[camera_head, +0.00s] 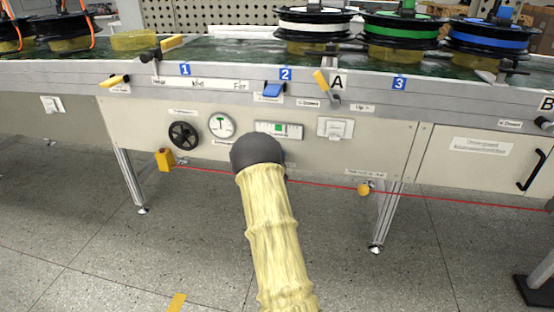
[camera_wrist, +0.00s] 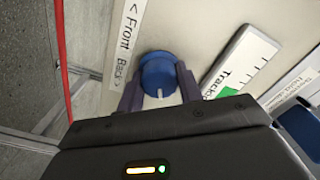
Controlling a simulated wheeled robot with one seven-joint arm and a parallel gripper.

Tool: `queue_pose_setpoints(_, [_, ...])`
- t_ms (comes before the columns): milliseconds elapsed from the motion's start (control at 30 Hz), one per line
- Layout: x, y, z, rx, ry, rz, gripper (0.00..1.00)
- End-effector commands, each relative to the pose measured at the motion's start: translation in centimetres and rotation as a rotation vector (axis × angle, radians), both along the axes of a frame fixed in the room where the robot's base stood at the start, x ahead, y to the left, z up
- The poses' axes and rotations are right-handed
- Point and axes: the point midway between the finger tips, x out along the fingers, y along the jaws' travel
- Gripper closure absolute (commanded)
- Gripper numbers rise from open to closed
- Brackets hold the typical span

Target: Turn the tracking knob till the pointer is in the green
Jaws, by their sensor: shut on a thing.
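The tracking knob (camera_wrist: 158,72) is round and blue with a white line mark, and sits on the cream panel in the wrist view. My gripper (camera_wrist: 159,88) is shut on it, one dark finger on each side. The tracking scale (camera_wrist: 236,68) is right of the knob; its green patch (camera_wrist: 228,92) is partly hidden by my gripper's body. In the head view my dark wrist hides the knob and fingers.
On the panel are a black handwheel (camera_head: 184,135), a round gauge (camera_head: 221,125) and a white switch plate (camera_head: 335,128). A red cord (camera_head: 320,183) runs low across the front. Spools (camera_head: 314,22) stand on the conveyor above. The floor in front is open.

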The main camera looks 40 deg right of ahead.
Motion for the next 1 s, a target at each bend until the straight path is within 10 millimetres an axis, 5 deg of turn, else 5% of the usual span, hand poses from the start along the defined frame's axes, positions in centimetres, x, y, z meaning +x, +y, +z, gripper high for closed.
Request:
queue_pose_setpoints(67, [-0.1,0.0,-0.2,0.002,0.004,-0.001,0.87])
queue_pose_setpoints(100, [-0.1,0.0,-0.2,0.003,0.005,-0.001,0.6])
queue_pose_setpoints(200, [-0.1,0.0,-0.2,0.002,0.004,-0.001,0.43])
queue_pose_setpoints(633, [-0.4,0.6,0.0,0.001,0.003,0.0,0.43])
queue_pose_setpoints(1000, [-4.2,5.0,0.2,0.003,0.006,0.0,0.43])
